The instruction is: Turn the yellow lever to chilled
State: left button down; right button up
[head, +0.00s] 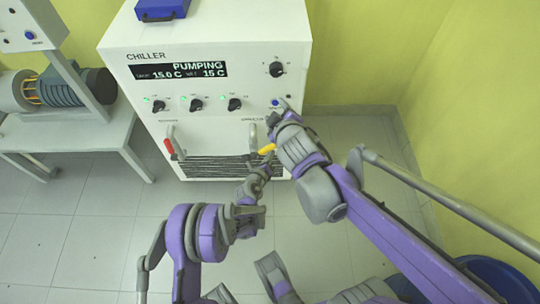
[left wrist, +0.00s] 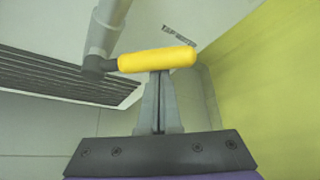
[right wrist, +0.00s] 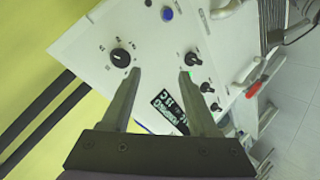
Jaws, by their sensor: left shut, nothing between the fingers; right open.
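The yellow lever (head: 266,149) is on a pipe at the lower right front of the white chiller (head: 215,28). In the left wrist view the yellow handle (left wrist: 157,59) lies nearly level, reaching right from a dark stem on a grey pipe. My left gripper (left wrist: 158,76) is shut and empty, its tips right at the handle's underside, seemingly touching it. My right gripper (right wrist: 160,76) is open and empty in front of the chiller's control panel. In the head view my right arm hides part of the chiller's right front.
A red lever (head: 169,148) sits on a pipe to the left. The panel has several black knobs (head: 276,69), a blue button (right wrist: 167,14) and a display reading PUMPING (head: 178,72). A bench with a motor (head: 72,88) stands left. The floor in front is partly clear.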

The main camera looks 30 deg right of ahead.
aim_at(260, 152)
jog(key=s+a+f+m+g+y, duration=0.2)
jog(key=s+a+f+m+g, duration=0.15)
jog(key=s+a+f, duration=0.45)
jog(key=s+a+f+m+g+y, duration=0.2)
jog(key=s+a+f+g, duration=0.15)
jog(key=s, duration=0.75)
pick_arm(q)
jog(key=w+a+r+n+h+b, duration=0.1)
jog(key=n+b, duration=0.1)
jog(key=b, duration=0.1)
jog(key=shift+a+r+h, duration=0.25)
jog(key=shift+h, duration=0.05)
jog(key=shift+w+a+r+b, duration=0.45)
jog(key=shift+a+r+b, duration=0.2)
jog(key=shift+a+b, duration=0.15)
jog(key=shift+w+a+r+b, duration=0.3)
jog(key=shift+w+a, duration=0.15)
jog(key=shift+a, duration=0.2)
pick_arm(e)
jog(key=shift+w+d+f, duration=0.1)
jog(key=shift+w+f, duration=0.15)
jog(key=shift+f, duration=1.1)
jog(key=shift+w+f, duration=0.2)
jog(key=shift+f, duration=1.1)
pick_arm(q)
jog(key=shift+a, duration=0.1)
